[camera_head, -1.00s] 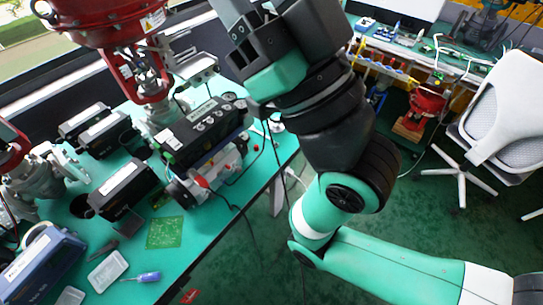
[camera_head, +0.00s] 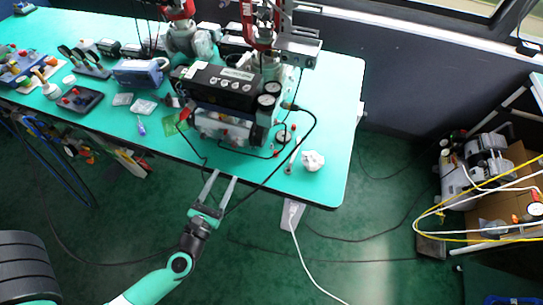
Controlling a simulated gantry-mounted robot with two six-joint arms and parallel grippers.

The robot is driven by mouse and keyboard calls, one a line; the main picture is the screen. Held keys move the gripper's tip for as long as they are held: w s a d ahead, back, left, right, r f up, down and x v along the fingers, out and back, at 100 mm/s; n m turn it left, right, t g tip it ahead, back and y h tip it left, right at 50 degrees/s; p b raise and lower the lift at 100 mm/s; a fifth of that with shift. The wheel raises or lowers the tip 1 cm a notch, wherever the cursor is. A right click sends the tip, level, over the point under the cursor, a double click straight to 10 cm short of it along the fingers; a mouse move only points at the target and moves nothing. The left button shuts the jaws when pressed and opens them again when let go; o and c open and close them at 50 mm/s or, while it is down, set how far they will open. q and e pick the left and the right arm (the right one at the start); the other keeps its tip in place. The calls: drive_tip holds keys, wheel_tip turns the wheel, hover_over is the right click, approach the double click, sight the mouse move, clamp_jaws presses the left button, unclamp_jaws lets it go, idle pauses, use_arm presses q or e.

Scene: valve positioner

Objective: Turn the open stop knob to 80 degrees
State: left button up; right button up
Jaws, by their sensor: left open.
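The valve positioner is a black box (camera_head: 222,82) on a pale metal body, near the front right of the green table. Small pale knobs sit on its front face and gauges on its right end. The knobs are too small to tell which is the open stop knob. My left gripper (camera_head: 226,177) is open and empty, its two long fingers pointing up in the picture toward the table's front edge. It appears in front of the positioner and apart from it. My right gripper is not in view.
A black cable (camera_head: 299,148) loops from the positioner past the table's front edge. A blue device (camera_head: 138,74) and trays stand to the left. The table's right end (camera_head: 335,110) is mostly clear.

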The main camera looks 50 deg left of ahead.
sight(234, 147)
use_arm(q)
drive_tip(key=x, duration=0.3)
drive_tip(key=a+x, duration=0.1)
drive_tip(key=x, duration=0.3)
drive_tip(key=s+p+x, duration=0.1)
drive_tip(key=x, duration=0.3)
drive_tip(key=shift+a+f, duration=0.35)
drive_tip(key=shift+a, duration=0.05)
clamp_jaws()
